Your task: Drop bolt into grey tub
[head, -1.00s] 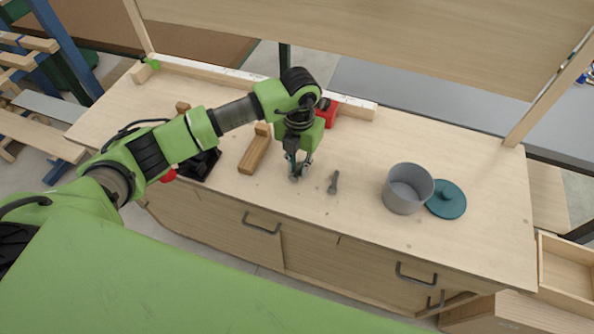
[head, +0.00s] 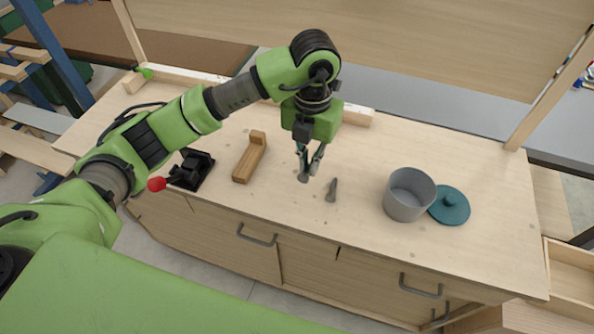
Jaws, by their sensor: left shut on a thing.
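My left gripper (head: 309,163) points down over the middle of the wooden worktop. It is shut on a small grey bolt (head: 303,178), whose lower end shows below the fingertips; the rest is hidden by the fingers. A similar grey bolt-like piece (head: 332,190) is on the worktop just right of the gripper, apart from it. The grey tub (head: 409,208) stands open on the worktop to the right of both, and its visible inside looks empty. My right gripper is not in view.
A teal lid (head: 452,207) lies right beside the tub. A wooden block piece (head: 248,163) and a black device with a red knob (head: 190,170) are on the left. The worktop (head: 360,150) between gripper and tub is mostly clear. A raised board spans the back.

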